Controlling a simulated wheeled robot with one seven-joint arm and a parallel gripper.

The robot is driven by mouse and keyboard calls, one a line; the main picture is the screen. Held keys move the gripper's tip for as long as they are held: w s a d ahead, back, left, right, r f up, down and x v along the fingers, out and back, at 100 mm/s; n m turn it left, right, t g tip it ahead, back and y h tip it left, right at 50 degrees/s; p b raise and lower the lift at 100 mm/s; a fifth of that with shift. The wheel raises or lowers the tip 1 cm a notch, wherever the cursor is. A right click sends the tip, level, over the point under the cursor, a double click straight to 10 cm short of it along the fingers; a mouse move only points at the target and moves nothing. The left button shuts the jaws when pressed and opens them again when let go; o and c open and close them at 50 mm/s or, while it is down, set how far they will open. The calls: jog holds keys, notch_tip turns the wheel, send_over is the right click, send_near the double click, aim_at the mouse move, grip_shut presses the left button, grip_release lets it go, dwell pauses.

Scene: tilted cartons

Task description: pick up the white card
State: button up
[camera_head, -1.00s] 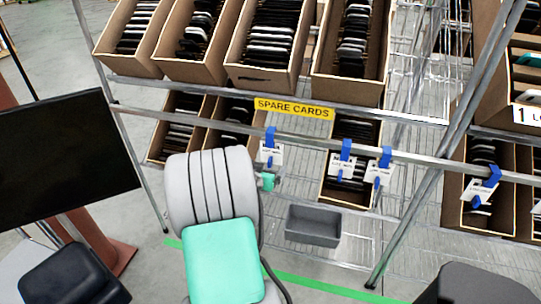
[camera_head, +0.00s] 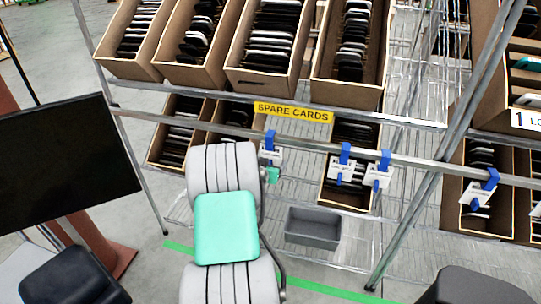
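Several white cards hang from blue clips on the metal rail under the yellow SPARE CARDS label. The leftmost white card (camera_head: 271,157) is just above and beside the teal tip of my gripper (camera_head: 272,175). Two more, a middle card (camera_head: 341,171) and its right neighbour (camera_head: 378,178), hang close together. Another card (camera_head: 474,194) hangs at the far right. My white and teal arm hides most of my gripper, so I cannot see its finger gap or whether it touches the leftmost card.
Cardboard cartons (camera_head: 268,72) of dark and white items stand tilted on the shelf above and below the rail (camera_head: 300,150). A grey bin (camera_head: 313,228) sits on the lower wire shelf. A slanted post (camera_head: 400,235) stands right of it. A dark screen (camera_head: 65,160) is at left.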

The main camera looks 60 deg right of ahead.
jog(key=c, duration=1.2)
jog(key=shift+c, duration=0.2)
